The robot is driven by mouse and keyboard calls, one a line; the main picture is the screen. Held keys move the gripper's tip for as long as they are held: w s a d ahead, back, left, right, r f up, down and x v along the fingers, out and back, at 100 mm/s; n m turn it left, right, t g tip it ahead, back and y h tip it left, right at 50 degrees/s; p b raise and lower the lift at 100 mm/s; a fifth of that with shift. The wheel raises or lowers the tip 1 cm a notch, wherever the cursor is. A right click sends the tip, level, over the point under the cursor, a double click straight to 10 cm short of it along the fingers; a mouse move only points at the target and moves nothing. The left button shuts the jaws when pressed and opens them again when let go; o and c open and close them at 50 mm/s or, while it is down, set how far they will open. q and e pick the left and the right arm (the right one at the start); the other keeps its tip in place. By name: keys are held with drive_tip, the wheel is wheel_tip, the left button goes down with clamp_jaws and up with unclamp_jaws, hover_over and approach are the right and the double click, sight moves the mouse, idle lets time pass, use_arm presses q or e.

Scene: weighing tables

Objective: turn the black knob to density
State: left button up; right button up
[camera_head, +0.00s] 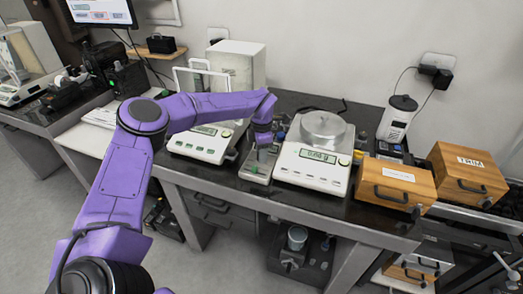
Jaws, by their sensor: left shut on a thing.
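My purple left arm reaches across the table, and its left gripper (262,153) points down at a small grey device (256,175) between two balances. The gripper is shut on the black knob of this device. The knob is mostly hidden by the fingers and too small to make out, so I cannot tell which marking it points to. Green spots show on the device's front. My right gripper is not in view.
A balance with a round pan (314,167) and a lit display stands close to the right of the device. Another balance (202,143) with a glass draft shield stands to the left. Wooden boxes (396,186) with handles sit further right. The black table edge runs in front.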

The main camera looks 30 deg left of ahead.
use_arm(q)
drive_tip(key=shift+r+m, duration=0.15)
drive_tip(key=shift+m, duration=0.85)
drive_tip(key=shift+p, duration=0.3)
drive_tip(key=o, duration=1)
drive_tip(key=shift+o, duration=0.2)
wheel_tip(320, 180, up, 10)
drive_tip(key=b, duration=0.1)
drive_tip(key=shift+r, duration=0.2)
